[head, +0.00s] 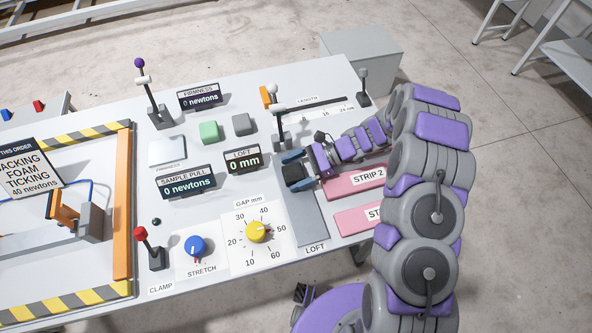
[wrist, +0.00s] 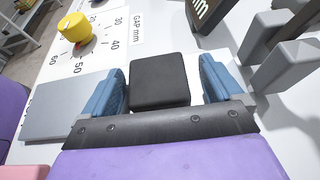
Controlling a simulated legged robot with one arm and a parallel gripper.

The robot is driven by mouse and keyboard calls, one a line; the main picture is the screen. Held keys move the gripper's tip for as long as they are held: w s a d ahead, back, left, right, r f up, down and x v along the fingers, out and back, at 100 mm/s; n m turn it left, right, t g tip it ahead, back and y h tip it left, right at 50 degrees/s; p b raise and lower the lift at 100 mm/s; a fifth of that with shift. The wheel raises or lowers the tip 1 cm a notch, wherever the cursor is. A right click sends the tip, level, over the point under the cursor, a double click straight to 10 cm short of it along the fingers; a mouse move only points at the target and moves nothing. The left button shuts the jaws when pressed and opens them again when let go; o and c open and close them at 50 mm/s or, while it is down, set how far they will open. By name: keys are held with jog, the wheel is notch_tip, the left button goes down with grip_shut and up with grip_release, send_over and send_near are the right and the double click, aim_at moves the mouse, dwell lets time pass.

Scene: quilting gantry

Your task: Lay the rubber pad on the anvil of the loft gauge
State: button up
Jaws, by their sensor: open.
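The black square rubber pad (wrist: 160,80) lies between my gripper's two blue fingers in the wrist view, with a gap visible on each side. It also shows as a dark block in the head view (head: 294,173). My gripper (wrist: 165,88) is open around the pad; in the head view (head: 293,170) it is low over the white panel. A flat grey plate (head: 308,218) by the LOFT label lies just in front of the gripper, and at left in the wrist view (wrist: 62,108). The LOFT display (head: 243,160) reads 0 mm.
A lever (head: 279,120) stands close behind my gripper. The yellow GAP knob (head: 257,232) and blue STRETCH knob (head: 196,246) are to the left. Pink STRIP 2 (head: 352,182) lies at right under my arm. Green (head: 208,131) and grey (head: 243,124) blocks sit behind the displays.

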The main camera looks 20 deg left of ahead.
dwell(0.4)
jog(key=p+v, duration=0.2)
jog(key=v, duration=1)
jog(key=shift+s+d+p, duration=0.1)
jog(key=shift+d+p, duration=0.05)
jog(key=shift+p, duration=0.15)
jog(key=s+d+r+n+h, duration=0.2)
jog(key=s+r+n, duration=0.1)
jog(key=s+r, duration=0.4)
jog(key=s+d+r+n+h, duration=0.25)
jog(key=s+r, duration=0.25)
jog(key=r, duration=0.4)
jog(key=s+d+r+n+t+h, duration=0.2)
jog(key=s+d, duration=0.4)
jog(key=s, duration=0.4)
jog(key=s+d+r+n+t+h, duration=0.3)
jog(key=s+d+r+n+h, duration=0.1)
jog(key=s, duration=0.6)
jog(key=d+h, duration=0.1)
jog(key=d, duration=0.1)
jog(key=shift+s+d, duration=0.2)
jog(key=shift+d, duration=0.1)
